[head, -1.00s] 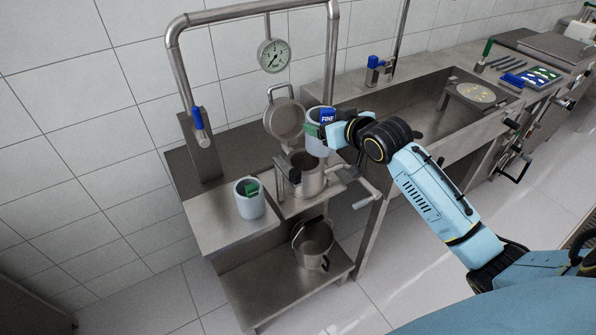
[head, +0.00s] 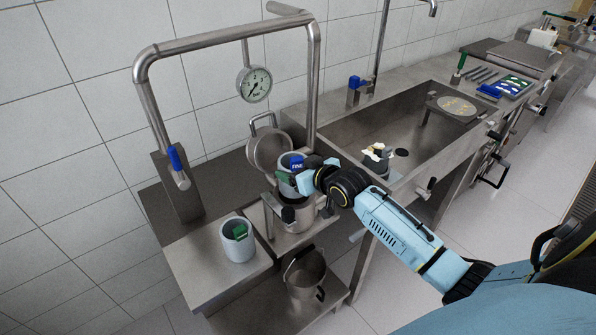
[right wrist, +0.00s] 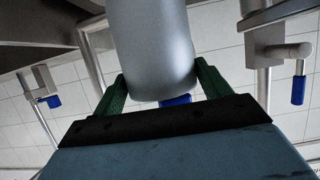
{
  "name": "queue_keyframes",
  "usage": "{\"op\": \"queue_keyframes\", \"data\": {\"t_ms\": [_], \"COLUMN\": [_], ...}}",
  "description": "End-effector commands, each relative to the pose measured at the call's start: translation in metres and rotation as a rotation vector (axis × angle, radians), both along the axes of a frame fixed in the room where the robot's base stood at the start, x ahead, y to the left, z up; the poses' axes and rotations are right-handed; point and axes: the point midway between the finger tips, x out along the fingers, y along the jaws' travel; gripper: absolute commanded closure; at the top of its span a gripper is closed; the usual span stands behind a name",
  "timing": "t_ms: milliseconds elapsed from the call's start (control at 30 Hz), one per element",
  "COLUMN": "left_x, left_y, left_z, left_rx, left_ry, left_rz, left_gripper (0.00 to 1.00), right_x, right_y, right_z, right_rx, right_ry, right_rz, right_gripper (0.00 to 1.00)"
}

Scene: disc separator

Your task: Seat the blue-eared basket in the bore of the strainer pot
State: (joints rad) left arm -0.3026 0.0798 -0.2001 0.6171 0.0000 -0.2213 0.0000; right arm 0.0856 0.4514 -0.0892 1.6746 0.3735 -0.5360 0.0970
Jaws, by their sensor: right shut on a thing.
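The blue-eared basket (head: 288,187) is a grey cylinder with a blue ear marked FINE. My right gripper (head: 299,181) is shut on it from the right. In the right wrist view the grey basket wall (right wrist: 152,55) is between the green fingers, with a bit of blue ear below. The basket is upright directly over the mouth of the steel strainer pot (head: 301,213). Its lower end is at about the pot's rim; I cannot tell whether it has entered the bore. The pot's hinged lid (head: 268,150) stands open behind. My left gripper is not in view.
A second grey basket with a green ear (head: 238,243) stands on the bench at the left. A steel bucket (head: 304,272) sits on the lower shelf. A pipe frame with a pressure gauge (head: 254,84) rises behind. The sink (head: 350,135) is to the right.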

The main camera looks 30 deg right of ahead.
Motion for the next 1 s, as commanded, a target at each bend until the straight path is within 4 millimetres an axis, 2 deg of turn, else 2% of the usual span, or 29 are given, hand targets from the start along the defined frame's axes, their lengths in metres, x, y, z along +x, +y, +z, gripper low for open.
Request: {"op": "queue_keyframes", "data": {"t_ms": [67,167,800,833,1000], "left_x": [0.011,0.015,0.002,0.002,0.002], "left_y": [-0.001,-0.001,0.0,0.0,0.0], "left_z": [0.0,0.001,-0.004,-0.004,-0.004], "left_rx": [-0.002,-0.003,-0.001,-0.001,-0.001], "left_ry": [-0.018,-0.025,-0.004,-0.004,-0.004], "left_rz": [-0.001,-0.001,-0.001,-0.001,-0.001], "left_gripper": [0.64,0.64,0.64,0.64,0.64], "right_x": [0.0,0.001,0.0,0.0,0.0], "right_y": [0.0,0.0,0.0,0.0,0.0], "right_z": [-0.005,-0.005,-0.017,-0.017,-0.017], "right_rx": [0.0,-0.001,-0.001,-0.001,-0.001], "right_ry": [-0.004,-0.005,-0.004,-0.002,-0.002], "right_rz": [0.0,0.0,0.0,0.0,0.0], "right_gripper": [0.53,0.53,0.53,0.23,0.02]}}
